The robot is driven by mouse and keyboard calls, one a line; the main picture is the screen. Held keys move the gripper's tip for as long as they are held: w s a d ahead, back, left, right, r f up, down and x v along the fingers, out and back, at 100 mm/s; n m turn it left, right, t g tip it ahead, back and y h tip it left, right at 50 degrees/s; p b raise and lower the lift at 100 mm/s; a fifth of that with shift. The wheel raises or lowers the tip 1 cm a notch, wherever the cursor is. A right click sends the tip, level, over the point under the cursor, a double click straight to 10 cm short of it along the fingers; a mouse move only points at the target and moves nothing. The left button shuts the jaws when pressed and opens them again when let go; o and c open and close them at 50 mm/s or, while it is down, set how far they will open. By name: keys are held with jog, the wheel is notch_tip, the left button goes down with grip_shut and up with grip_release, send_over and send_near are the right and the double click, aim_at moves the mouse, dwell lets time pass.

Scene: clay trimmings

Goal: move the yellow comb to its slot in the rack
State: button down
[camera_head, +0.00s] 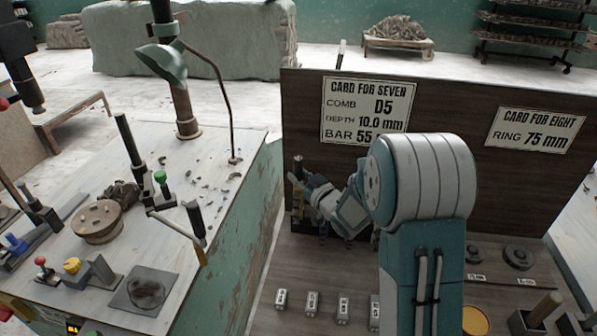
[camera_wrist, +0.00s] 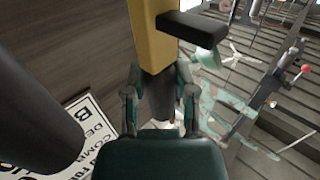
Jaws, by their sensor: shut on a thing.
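The yellow comb (camera_wrist: 152,50) runs down from the top of the wrist view to my gripper (camera_wrist: 160,100). The fingers stand on both sides of its dark lower part, shut on it. In the head view my gripper (camera_head: 308,188) is at the left end of the upright dark board, and a small yellow piece (camera_head: 296,213) shows just below it. A dark bar (camera_wrist: 192,28) juts across the comb's right side. The rack and its slot are hard to make out; my wrist and arm hide part of the board's foot.
The dark board (camera_head: 450,175) carries a card for seven (camera_head: 367,110) and a card for eight (camera_head: 535,135). Several small labelled blocks (camera_head: 312,303) stand on the bench below. A work table (camera_head: 190,215) with levers, a wheel and clay scraps is at left, across a gap.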

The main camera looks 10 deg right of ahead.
aim_at(301, 196)
jog(key=shift+f, duration=3.2)
jog(key=shift+c, duration=1.7)
grip_release()
jog(key=shift+f, duration=0.1)
notch_tip(301, 196, up, 10)
